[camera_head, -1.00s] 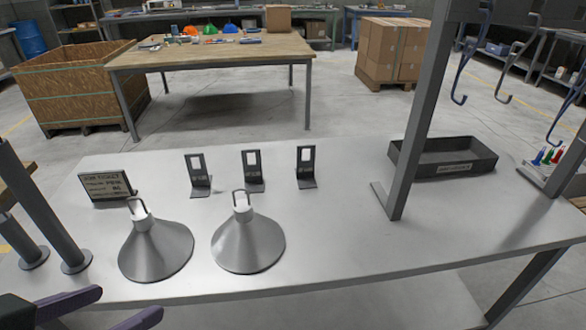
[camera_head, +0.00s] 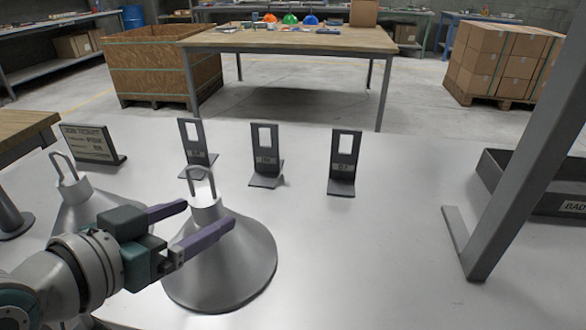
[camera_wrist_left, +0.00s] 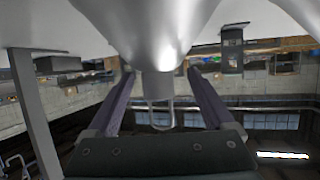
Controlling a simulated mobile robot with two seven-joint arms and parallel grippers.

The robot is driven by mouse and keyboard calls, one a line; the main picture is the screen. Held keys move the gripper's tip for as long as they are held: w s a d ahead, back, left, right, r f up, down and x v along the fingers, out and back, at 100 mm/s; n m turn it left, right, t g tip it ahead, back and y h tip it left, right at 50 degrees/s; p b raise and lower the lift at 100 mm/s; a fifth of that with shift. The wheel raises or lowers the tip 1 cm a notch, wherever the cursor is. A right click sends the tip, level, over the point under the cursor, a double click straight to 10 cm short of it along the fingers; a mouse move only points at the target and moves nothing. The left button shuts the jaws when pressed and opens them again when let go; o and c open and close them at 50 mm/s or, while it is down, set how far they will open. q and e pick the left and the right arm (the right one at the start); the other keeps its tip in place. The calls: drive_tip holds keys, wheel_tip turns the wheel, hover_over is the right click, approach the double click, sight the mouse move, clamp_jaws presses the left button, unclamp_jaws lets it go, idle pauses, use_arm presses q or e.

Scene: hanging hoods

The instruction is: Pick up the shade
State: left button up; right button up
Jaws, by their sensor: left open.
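Two grey cone shades with pale necks and wire loops stand on the light table. The right shade (camera_head: 232,270) has my left gripper (camera_head: 210,214) at its neck. The left shade (camera_head: 85,210) is partly hidden behind my left arm. My left gripper is open, with its two purple fingers spread to either side of the right shade's neck. In the left wrist view the picture is upside down, and the shade's cone (camera_wrist_left: 155,25) and loop show between the open fingers (camera_wrist_left: 160,74). I cannot tell whether the fingers touch it. My right gripper is out of view.
Three upright metal brackets (camera_head: 265,158) stand behind the shades. A job ticket sign (camera_head: 88,143) stands at the left. A grey post (camera_head: 515,170) and a dark tray (camera_head: 560,200) are at the right. The table between shade and post is clear.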

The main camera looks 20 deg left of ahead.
sight(220, 207)
use_arm(q)
drive_tip(key=x, duration=0.2)
drive_tip(key=b+x, duration=0.1)
drive_tip(key=x, duration=0.2)
drive_tip(key=shift+w+d+r, duration=0.15)
drive_tip(key=shift+w+d, duration=0.05)
drive_tip(key=shift+c, duration=0.3)
drive_tip(key=c, duration=0.7)
clamp_jaws()
